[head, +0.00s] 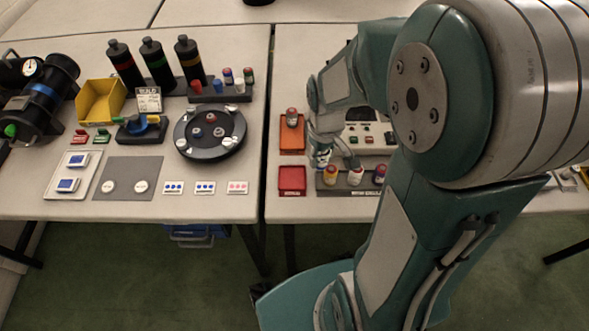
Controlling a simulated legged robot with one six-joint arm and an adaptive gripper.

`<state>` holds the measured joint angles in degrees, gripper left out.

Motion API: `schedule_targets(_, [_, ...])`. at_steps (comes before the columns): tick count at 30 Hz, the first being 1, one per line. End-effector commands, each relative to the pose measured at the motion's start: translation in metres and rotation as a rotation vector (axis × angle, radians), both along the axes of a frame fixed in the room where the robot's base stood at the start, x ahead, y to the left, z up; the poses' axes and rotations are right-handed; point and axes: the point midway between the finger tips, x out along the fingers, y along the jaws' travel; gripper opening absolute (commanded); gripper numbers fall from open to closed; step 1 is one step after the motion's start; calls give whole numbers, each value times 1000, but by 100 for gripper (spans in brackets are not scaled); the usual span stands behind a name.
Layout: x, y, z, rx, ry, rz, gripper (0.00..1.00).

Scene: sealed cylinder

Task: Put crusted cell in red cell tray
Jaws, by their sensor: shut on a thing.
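My gripper (324,155) is shut on a small cell (322,160) with white and blue showing. It is mostly covered by the fingers, and I cannot tell whether its surface is crusted. The gripper is low over the right table, behind the cell rack and up and right of the red cell tray. The red cell tray (292,180) is a shallow square at the table's front left and looks empty. My gripper is apart from it.
A rack (343,188) with several capped cells stands right of the red tray. An orange tray (292,146) behind it holds a cell (291,117). A device with buttons (370,137) sits farther right. A gap separates the left table (250,120), with its round carousel (210,148).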

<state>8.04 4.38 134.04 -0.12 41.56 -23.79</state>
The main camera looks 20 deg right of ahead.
Motion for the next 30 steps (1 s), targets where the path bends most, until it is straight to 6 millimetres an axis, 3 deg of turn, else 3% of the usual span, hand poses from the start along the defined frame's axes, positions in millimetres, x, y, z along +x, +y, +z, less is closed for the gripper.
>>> schedule_targets(2, [12,16,-8,-2,2,7,0])
schedule_targets(9, [31,36,-47,0,3,2,0])
schedule_targets(16, [41,44,-64,3,0,1,0])
schedule_targets(22, [42,48,-92,0,2,-1,0])
schedule_targets(30, [42,48,-95,1,-2,-1,0])
